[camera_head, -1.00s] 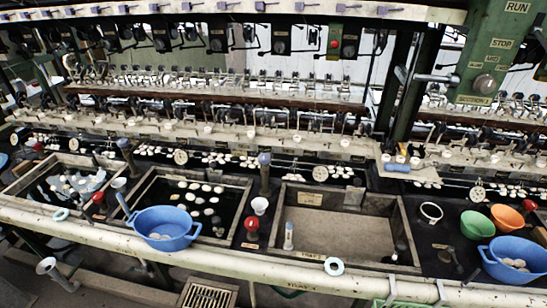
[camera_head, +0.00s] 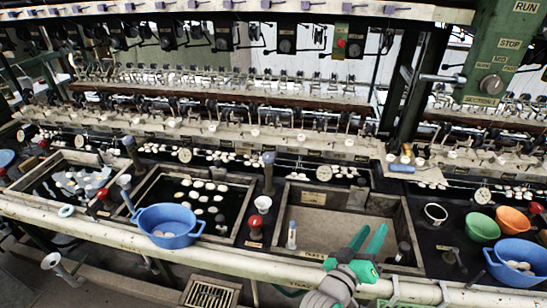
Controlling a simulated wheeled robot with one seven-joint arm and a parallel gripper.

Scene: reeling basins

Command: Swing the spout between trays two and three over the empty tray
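The empty tray (camera_head: 392,222) is at centre right, with a bare beige bottom. To its left is a dark tray (camera_head: 250,190) with several white cocoons. Between these two trays stands a dark upright post with a blue-grey top (camera_head: 268,158), which looks like the spout; I cannot tell which way its outlet points. My gripper (camera_head: 370,236) has green fingers spread apart and empty. In the picture it overlaps the front right part of the empty tray, right of and nearer than the spout; its height above the rail is unclear.
A red knob (camera_head: 256,221) and white cup (camera_head: 262,204) stand in front of the spout. A blue basin (camera_head: 167,222) sits at the dark tray's front left. Green (camera_head: 481,226), orange (camera_head: 512,221) and blue (camera_head: 515,257) bowls stand at right. A pale rail (camera_head: 240,257) runs along the front.

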